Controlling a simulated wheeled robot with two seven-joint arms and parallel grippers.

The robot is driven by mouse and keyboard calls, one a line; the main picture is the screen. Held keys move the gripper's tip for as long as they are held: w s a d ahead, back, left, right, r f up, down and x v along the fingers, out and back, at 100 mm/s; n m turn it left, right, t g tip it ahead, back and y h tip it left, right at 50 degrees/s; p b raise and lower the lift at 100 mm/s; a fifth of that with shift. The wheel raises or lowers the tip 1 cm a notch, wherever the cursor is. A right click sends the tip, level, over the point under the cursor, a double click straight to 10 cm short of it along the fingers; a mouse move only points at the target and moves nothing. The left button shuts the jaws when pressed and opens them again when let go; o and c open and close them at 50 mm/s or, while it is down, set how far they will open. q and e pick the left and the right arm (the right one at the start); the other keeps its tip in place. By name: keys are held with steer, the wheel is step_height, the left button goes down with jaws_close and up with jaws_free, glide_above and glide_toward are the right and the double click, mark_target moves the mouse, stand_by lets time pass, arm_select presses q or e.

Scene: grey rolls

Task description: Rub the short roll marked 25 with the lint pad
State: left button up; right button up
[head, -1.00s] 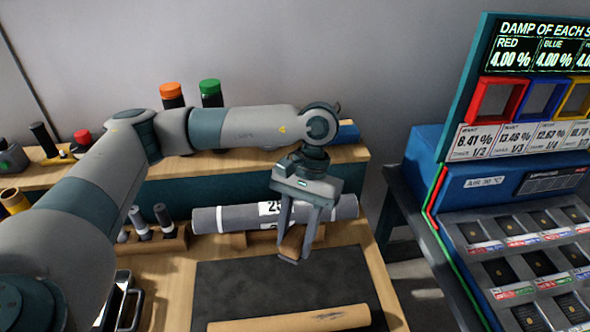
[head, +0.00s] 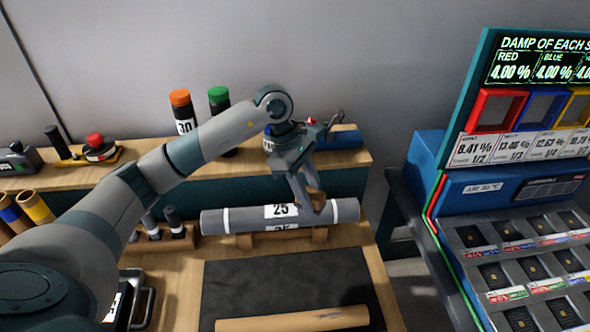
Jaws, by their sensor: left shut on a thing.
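The short grey roll marked 25 (head: 245,219) lies sideways in wooden cradles at the back of the bench, its white number label near the middle. My left gripper (head: 314,201) is over the roll, to the right of the label, pointing down and tilted. It is shut on a small brown piece, apparently the lint pad (head: 318,200), mostly hidden between the fingers. The pad is at the roll's upper side; whether it touches cannot be told. My right gripper is out of view.
A dark mat (head: 285,278) with a tan roll (head: 295,320) lies in front. A shelf behind holds an orange-capped bottle (head: 183,112) and a green-capped bottle (head: 219,100). A rack of dark-topped markers (head: 172,232) stands left. A blue display machine (head: 430,160) stands right.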

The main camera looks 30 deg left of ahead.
arm_select(q)
steer(key=w+a+n+t+p, duration=0.1)
steer(key=w+a+n+t, duration=0.1)
steer(key=a+n, duration=0.4)
steer(key=shift+w+r+n+t+y, duration=0.3)
steer(key=shift+w+n+y, duration=0.1)
steer(key=shift+w+n, duration=0.3)
steer(key=shift+f, duration=0.2)
